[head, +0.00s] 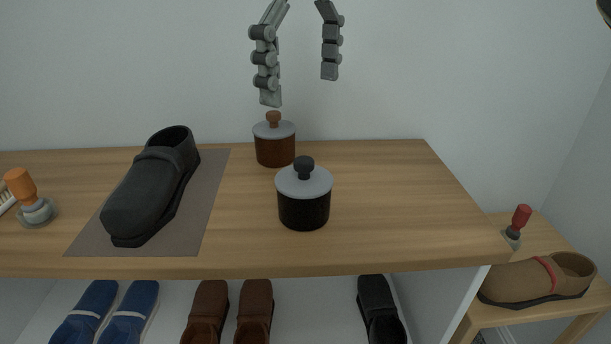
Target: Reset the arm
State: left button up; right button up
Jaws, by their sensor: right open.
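My right gripper (301,85) hangs down from the top of the head view, its two grey jointed fingers spread apart with nothing between them. Its fingertips are above the back of the wooden table (400,200), over or near a small brown pot with a grey lid and brown knob (274,148); the left fingertip appears just above that knob. I cannot tell the exact gap in depth. My left gripper is not in view.
A black pot with a grey lid (304,205) stands mid-table. A black shoe (152,190) sits on a grey mat (212,205). An orange-handled tool (28,197) is at far left. Shoes (255,310) line a lower shelf. A tan shoe (540,280) sits at right. The table's right side is clear.

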aim_at(304, 160)
jog(key=shift+f, duration=0.1)
jog(key=shift+f, duration=4.05)
